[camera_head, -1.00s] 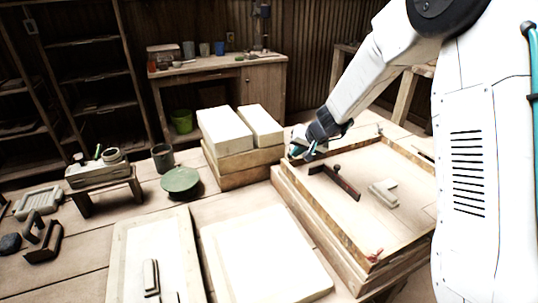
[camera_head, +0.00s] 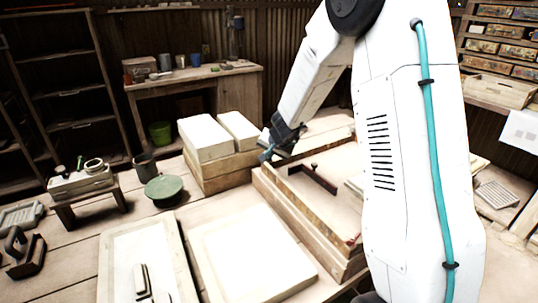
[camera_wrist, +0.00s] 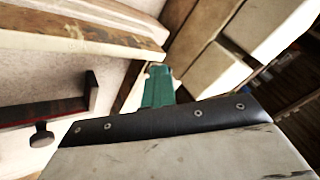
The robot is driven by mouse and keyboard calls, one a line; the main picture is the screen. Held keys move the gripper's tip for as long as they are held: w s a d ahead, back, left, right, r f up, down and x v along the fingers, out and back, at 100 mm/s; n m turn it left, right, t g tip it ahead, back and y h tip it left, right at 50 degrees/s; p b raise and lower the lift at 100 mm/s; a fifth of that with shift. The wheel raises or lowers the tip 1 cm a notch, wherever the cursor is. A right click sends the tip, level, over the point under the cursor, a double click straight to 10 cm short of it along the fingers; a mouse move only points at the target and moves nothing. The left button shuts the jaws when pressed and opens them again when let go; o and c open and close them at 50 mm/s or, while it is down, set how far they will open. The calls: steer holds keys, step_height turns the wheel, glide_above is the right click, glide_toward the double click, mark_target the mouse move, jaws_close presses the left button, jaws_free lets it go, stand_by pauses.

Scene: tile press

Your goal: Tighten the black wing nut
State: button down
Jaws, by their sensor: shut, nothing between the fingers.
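My gripper (camera_head: 267,156) is at the back left corner of the wooden tile-press frame (camera_head: 305,215), with its teal fingers shut and empty. In the wrist view the shut teal fingers (camera_wrist: 158,88) point toward the edge of a wooden frame bar (camera_wrist: 85,38). A dark bar with a round knob (camera_head: 313,179) lies inside the frame, to the right of my gripper. The knob (camera_wrist: 41,135) shows at the left of the wrist view.
Stacked pale blocks (camera_head: 205,138) stand close to the left of my gripper. A green round lidded pot (camera_head: 164,190) and a small stool (camera_head: 80,187) are farther left. A pale slab (camera_head: 255,260) lies in front. My arm hides the frame's right part.

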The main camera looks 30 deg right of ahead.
steer(key=shift+w+a, duration=0.15)
steer(key=shift+a, duration=0.3)
stand_by(0.5)
steer(key=shift+r, duration=0.1)
